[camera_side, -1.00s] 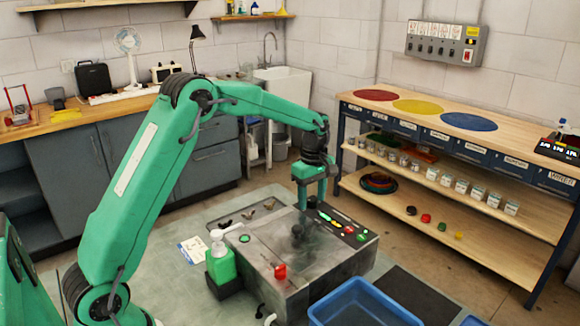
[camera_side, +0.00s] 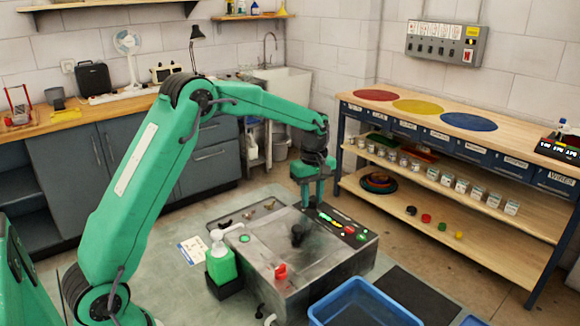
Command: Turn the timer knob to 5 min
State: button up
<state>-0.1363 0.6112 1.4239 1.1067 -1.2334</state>
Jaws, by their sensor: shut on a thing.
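My gripper (camera_side: 313,205) points down at the far end of the dark control panel (camera_side: 340,224) on the grey drum machine (camera_side: 262,262). It is shut on the timer knob there. The jaws and the arm hide the knob, so its pointer and the 5 min mark cannot be read. Green and red controls show on the panel to the right of the jaws.
A green soap bottle (camera_side: 221,258) stands at left, a blue bin (camera_side: 362,305) in front. A shelved bench (camera_side: 460,140) stands behind right.

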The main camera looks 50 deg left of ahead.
jog(key=m, duration=1)
jog(key=shift+m, duration=0.4)
jog(key=m, duration=1)
jog(key=o, duration=1)
jog(key=shift+c, duration=0.2)
jog(key=shift+r, duration=0.2)
